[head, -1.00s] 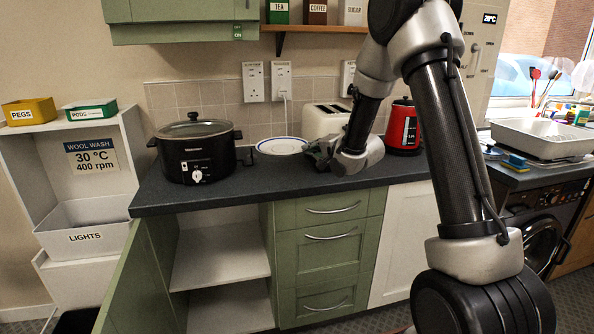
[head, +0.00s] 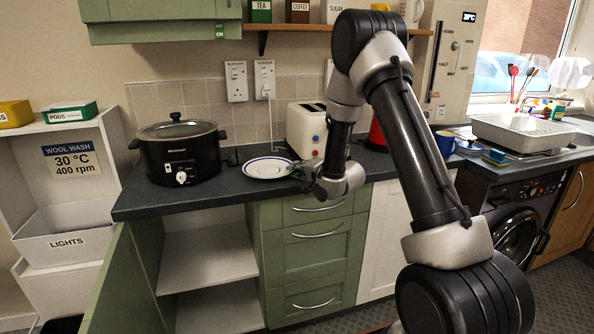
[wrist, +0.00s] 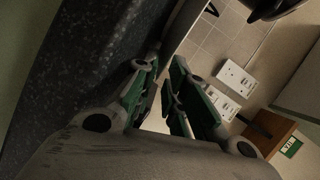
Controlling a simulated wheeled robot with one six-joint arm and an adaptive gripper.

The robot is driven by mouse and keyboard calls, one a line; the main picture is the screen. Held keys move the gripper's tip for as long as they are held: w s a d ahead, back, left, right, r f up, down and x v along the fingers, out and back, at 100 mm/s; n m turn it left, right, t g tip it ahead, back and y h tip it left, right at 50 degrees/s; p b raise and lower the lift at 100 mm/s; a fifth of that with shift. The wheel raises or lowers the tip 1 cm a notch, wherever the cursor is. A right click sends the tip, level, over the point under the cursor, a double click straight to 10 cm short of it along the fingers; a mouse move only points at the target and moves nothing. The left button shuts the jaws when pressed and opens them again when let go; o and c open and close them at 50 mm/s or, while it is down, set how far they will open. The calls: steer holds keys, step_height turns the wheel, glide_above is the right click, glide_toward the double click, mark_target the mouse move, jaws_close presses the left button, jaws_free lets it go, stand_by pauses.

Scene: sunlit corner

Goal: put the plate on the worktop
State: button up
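The white plate (head: 262,170) with a blue rim is level over the worktop (head: 222,188), between the slow cooker and the toaster. It looks on or just above the surface; I cannot tell whether it touches. My gripper (head: 299,171) is at the plate's right edge and appears shut on it. In the wrist view, the green-padded fingers (wrist: 162,98) have a pale strip between and beyond them, probably the plate seen edge-on. The contact is dark and partly hidden. The speckled dark worktop (wrist: 85,60) runs close along the left of that view.
The black slow cooker (head: 180,158) stands left of the plate, and the cream toaster (head: 305,130) behind its right side. A red kettle (head: 376,136) is partly behind my arm. A cupboard door (head: 125,285) hangs open below left. A narrow strip of worktop in front is clear.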

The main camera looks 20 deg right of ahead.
steer(key=s+d+r+n+g+h, duration=0.25)
steer(key=s+d+r, duration=0.35)
steer(key=s, duration=0.5)
steer(key=s+d+r+n+g+h, duration=0.2)
steer(key=s+d+r+n+h, duration=0.15)
steer(key=s+r, duration=0.65)
steer(key=s+a+r+n+g, duration=0.1)
steer(key=s+n+g, duration=0.4)
steer(key=s, duration=2.1)
steer(key=shift+a+r+y, duration=0.3)
steer(key=shift+a+r, duration=0.1)
steer(key=shift+r, duration=0.05)
steer(key=shift+g, duration=0.25)
